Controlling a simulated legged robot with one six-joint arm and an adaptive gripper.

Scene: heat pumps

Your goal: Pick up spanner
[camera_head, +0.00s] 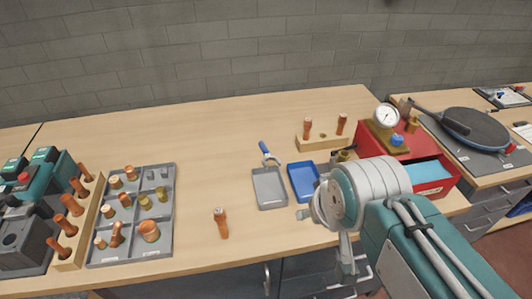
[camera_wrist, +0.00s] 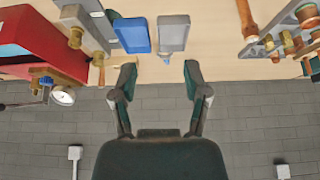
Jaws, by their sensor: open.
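A small tool with a blue handle and a grey metal end, which looks like the spanner (camera_head: 264,148), lies on the wooden bench just behind the grey tray (camera_head: 270,188). In the wrist view only a small bit by the grey tray's edge may be it; I cannot tell. My gripper (camera_wrist: 160,73) is open, with nothing between its fingers. In the head view it is at the front right of the bench, right of and nearer than the tool, and partly hidden by my arm.
A blue tray (camera_head: 303,181) sits beside the grey one. A red box with a gauge (camera_head: 387,116) stands at right. A wooden block (camera_head: 320,142) holds copper parts. A compartment tray (camera_head: 168,215) of fittings is at left. One copper piece (camera_head: 221,222) stands alone. The back middle bench is clear.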

